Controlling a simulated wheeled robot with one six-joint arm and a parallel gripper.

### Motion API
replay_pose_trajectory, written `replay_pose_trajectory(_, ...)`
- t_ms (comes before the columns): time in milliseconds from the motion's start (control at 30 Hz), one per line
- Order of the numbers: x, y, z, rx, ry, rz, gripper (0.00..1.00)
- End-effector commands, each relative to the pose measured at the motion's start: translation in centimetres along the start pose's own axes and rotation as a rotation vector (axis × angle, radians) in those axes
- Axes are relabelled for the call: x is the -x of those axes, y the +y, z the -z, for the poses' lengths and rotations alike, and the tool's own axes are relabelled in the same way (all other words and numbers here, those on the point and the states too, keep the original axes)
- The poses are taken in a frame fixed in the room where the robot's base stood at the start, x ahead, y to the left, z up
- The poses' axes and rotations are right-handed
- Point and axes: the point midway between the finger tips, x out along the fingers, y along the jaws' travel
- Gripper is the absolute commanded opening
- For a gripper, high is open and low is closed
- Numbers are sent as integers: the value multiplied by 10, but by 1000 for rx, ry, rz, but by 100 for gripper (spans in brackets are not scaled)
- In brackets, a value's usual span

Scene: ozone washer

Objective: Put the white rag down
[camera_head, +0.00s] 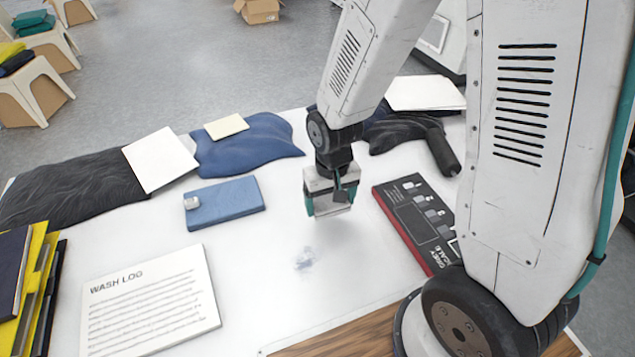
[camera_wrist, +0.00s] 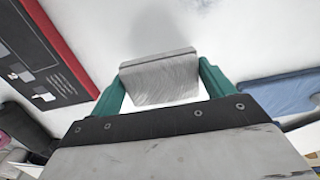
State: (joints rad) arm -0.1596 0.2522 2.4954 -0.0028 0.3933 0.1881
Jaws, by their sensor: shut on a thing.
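My gripper (camera_head: 329,204) hangs over the middle of the white table, pointing down. Its two teal fingers are shut on the white rag (camera_wrist: 160,80), which looks like a small folded, greyish-white pad in the wrist view. In the head view the rag shows only partly between the fingers. The rag appears to be held above the white tabletop (camera_head: 270,285), with a soft shadow near it in the wrist view; the exact gap is hard to tell.
A grey scale card (camera_head: 418,222) lies right of my gripper, and a blue case (camera_head: 224,203) lies left. A wash log sheet (camera_head: 150,305) is at the front left. The table's middle front is mostly clear, with a faint smudge (camera_head: 305,259).

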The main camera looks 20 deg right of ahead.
Motion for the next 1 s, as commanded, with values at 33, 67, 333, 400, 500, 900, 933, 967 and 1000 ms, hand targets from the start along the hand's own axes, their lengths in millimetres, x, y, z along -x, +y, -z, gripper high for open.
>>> replay_pose_trajectory(33,-3,0,-12,12,-2,0,48)
replay_pose_trajectory(67,-4,-1,-16,17,-1,0,48)
replay_pose_trajectory(333,-12,5,16,24,1,0,48)
replay_pose_trajectory(400,-13,8,36,23,0,0,48)
replay_pose_trajectory(500,-16,11,63,25,0,0,48)
replay_pose_trajectory(900,-22,20,126,26,-1,0,48)
replay_pose_trajectory(933,-22,20,127,26,0,0,48)
replay_pose_trajectory(967,-22,20,130,26,0,0,48)
replay_pose_trajectory(1000,-22,21,133,25,0,0,48)
